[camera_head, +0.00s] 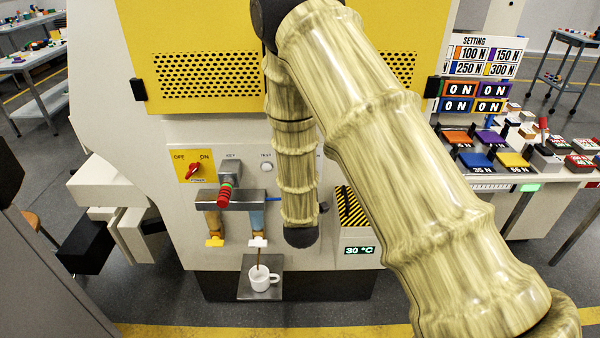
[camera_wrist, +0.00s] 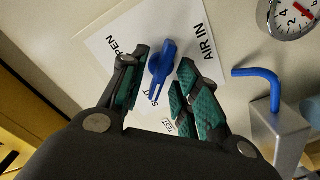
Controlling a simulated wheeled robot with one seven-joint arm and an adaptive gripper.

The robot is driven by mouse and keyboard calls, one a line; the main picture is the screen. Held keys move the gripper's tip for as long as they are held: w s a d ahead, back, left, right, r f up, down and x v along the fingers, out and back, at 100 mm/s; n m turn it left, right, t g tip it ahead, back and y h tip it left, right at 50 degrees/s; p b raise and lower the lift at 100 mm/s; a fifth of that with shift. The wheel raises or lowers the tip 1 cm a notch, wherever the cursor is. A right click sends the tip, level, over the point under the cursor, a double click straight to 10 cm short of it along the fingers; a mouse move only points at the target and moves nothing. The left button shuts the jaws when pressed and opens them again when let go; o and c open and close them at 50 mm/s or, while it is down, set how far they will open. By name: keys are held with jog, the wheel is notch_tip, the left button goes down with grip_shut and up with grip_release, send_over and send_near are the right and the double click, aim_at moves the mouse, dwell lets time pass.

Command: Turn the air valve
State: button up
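The air valve has a blue handle (camera_wrist: 162,68), seen in the wrist view on a white plate (camera_wrist: 108,38) marked OPEN, AIR IN and a partly hidden word that seems to be SHUT. My gripper (camera_wrist: 162,82) is open, with one green-padded finger on each side of the handle. Gaps show between the handle and both fingers, so I see no clear contact. In the head view my arm hides the valve and the gripper.
A pressure gauge (camera_wrist: 291,14) and a blue pipe (camera_wrist: 262,78) into a grey block (camera_wrist: 280,135) are right of the valve. In the head view, a red rotary switch (camera_head: 194,172), a red-handled fitting (camera_head: 225,190) and a white cup (camera_head: 263,279) on a shelf (camera_head: 246,289) stand left of my arm.

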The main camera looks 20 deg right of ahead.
jog(key=v, duration=1.1)
jog(key=shift+s, duration=0.3)
jog(key=shift+a, duration=0.1)
jog(key=s+d+f+m+g+y+p, duration=0.15)
jog(key=s+f+g, duration=0.35)
jog(key=f, duration=0.5)
jog(key=s+d+f+m+g+y, duration=0.1)
jog(key=s+d+f+m+g, duration=0.15)
jog(key=s+f, duration=0.6)
jog(key=s+f+m+g+y, duration=0.1)
jog(key=s+f+g, duration=0.4)
jog(key=s, duration=0.7)
jog(key=s+f+m+g+y, duration=0.1)
jog(key=s+f+g, duration=0.4)
jog(key=s, duration=0.7)
notch_tip(320, 180, down, 3)
jog(key=shift+a+r+y+p, duration=0.1)
jog(key=shift+a+y+p, duration=0.15)
jog(key=shift+y+p, duration=0.15)
